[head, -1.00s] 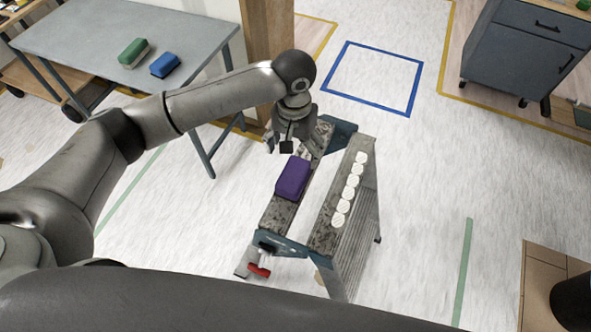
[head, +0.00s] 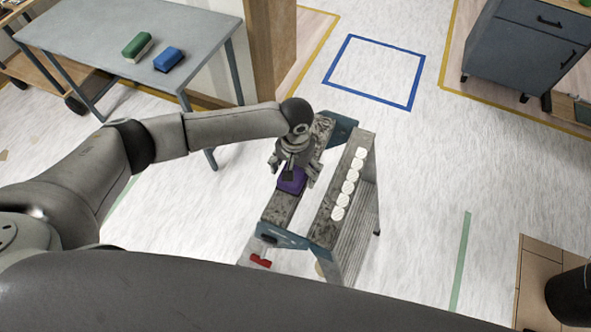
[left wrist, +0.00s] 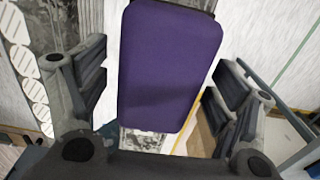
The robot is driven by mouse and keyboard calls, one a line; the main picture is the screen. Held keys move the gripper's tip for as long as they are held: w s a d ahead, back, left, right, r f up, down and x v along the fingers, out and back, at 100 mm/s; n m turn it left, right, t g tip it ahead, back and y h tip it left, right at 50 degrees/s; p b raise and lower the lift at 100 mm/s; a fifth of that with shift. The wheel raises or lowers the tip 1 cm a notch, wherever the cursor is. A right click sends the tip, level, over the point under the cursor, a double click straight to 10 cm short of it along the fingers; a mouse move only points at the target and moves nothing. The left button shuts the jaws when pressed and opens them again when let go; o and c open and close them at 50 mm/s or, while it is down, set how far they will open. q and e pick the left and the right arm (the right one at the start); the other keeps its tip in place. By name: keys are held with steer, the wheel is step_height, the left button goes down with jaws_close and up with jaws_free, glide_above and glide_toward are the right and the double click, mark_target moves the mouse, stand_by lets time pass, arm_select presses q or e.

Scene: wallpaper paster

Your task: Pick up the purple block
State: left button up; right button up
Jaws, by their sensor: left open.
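The purple block (head: 291,181) lies on the left plank of a workbench with two planks and a gap between them. In the head view its far part is hidden by my left gripper (head: 291,172), which is above it. In the left wrist view the purple block (left wrist: 170,65) fills the middle, with one open finger on each side of it. Gaps show between the block and both fingers, so nothing is held. My right gripper is not in view.
The workbench's right plank (head: 326,228) carries a row of white discs (head: 349,187). A grey table (head: 107,30) at upper left holds a green block (head: 137,46) and a blue block (head: 168,59). A dark cabinet (head: 526,50) stands at upper right. Floor inside the blue square is clear.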

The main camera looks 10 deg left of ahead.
arm_select(q)
steer(key=c, duration=1.1)
steer(key=shift+r, duration=0.1)
steer(key=shift+c, duration=0.3)
steer(key=shift+r, duration=0.1)
